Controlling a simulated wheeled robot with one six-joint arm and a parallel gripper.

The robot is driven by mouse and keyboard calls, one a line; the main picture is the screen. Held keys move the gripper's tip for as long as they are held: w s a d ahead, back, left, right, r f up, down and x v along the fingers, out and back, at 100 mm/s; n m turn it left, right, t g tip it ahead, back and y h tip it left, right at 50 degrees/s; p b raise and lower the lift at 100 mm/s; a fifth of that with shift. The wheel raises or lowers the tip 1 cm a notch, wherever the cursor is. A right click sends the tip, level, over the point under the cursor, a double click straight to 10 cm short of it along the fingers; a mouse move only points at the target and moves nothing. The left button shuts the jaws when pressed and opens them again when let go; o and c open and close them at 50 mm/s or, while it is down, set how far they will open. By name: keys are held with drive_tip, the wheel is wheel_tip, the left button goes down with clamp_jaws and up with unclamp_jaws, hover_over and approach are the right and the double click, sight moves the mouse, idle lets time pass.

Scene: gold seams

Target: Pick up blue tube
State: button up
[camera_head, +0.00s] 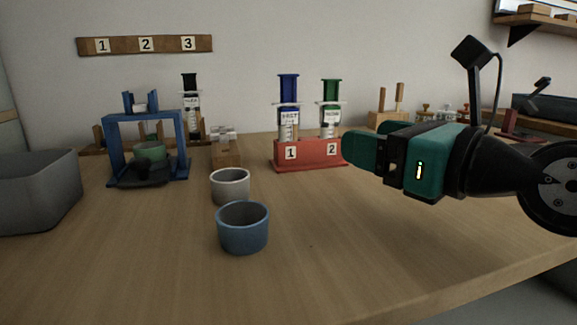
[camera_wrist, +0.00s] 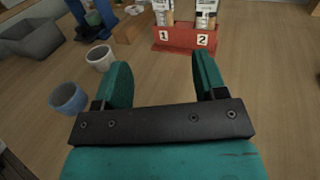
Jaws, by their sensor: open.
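The blue tube (camera_head: 288,103) stands upright in slot 1 of a red rack (camera_head: 310,160). It looks like a syringe with a white label, and its lower part also shows at the top of the wrist view (camera_wrist: 163,14). A green tube (camera_head: 330,108) stands beside it in slot 2. My gripper (camera_head: 356,152) is open and empty, above the table to the right of the rack in the head view. In the wrist view its two green fingers (camera_wrist: 160,80) are spread apart, and the rack lies beyond them.
A blue cup (camera_head: 242,230) and a white cup (camera_head: 230,186) stand in the middle of the table. A blue frame (camera_head: 148,150) with a green cup and a grey bin (camera_head: 38,190) are at the left. A black tube (camera_head: 190,100) stands behind. The front right tabletop is clear.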

sight(291, 120)
drive_tip(key=shift+w+p, duration=0.25)
drive_tip(key=shift+p, duration=0.05)
drive_tip(key=shift+m, duration=0.3)
drive_tip(key=p+x, duration=0.1)
drive_tip(key=p, duration=0.1)
drive_tip(key=p+x, duration=0.3)
drive_tip(key=p, duration=0.1)
drive_tip(key=shift+w+a+r+p, duration=0.2)
drive_tip(key=shift+a+r+p, duration=0.05)
drive_tip(key=shift+r+p, duration=0.1)
drive_tip(key=shift+w+a+p, duration=0.45)
drive_tip(key=shift+w+p, duration=0.05)
drive_tip(key=shift+p, duration=0.5)
drive_tip(key=shift+w+a+f+p, duration=0.1)
drive_tip(key=shift+w+a+p, duration=0.3)
drive_tip(key=shift+p, duration=0.8)
drive_tip(key=p+x, duration=0.2)
drive_tip(key=x, duration=0.2)
drive_tip(key=shift+w+a+f, duration=0.1)
drive_tip(key=shift+w, duration=0.25)
drive_tip(key=p+x, duration=0.3)
drive_tip(key=x, duration=0.1)
drive_tip(key=shift+w, duration=0.25)
drive_tip(key=shift+w+a, duration=0.25)
drive_tip(key=shift+w, duration=0.1)
drive_tip(key=shift+f, duration=0.1)
drive_tip(key=c, duration=1)
